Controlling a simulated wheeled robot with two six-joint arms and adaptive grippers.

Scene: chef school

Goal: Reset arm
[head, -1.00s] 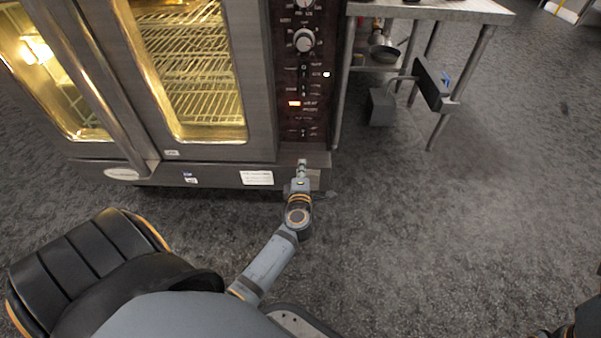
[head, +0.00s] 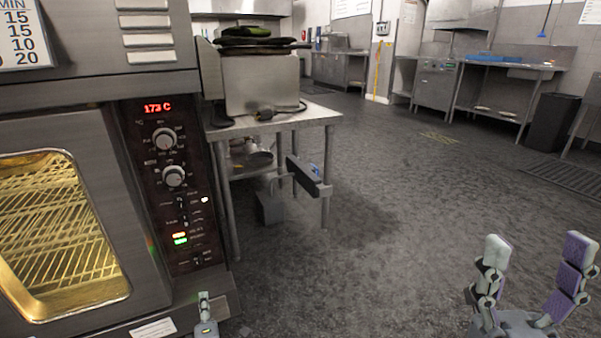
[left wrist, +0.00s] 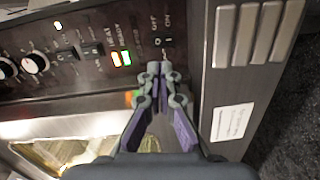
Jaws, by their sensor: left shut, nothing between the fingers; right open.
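My left gripper (head: 205,312) shows only as a small tip at the bottom edge of the head view, in front of the oven's lower corner. In the left wrist view the left gripper (left wrist: 161,70) has its fingertips together, empty, close to the off/on switch (left wrist: 163,42) of the oven panel. I cannot tell whether it touches the panel. My right gripper (head: 533,262) is open and empty at the lower right, over the floor, with purple pads on its fingers.
The oven (head: 85,118) fills the left, its panel (head: 170,190) showing 173 C and orange and green lights. A metal table (head: 285,120) beside it carries a box with dark pans on top. Open grey floor (head: 400,220) lies to the right. Counters (head: 500,68) stand far back.

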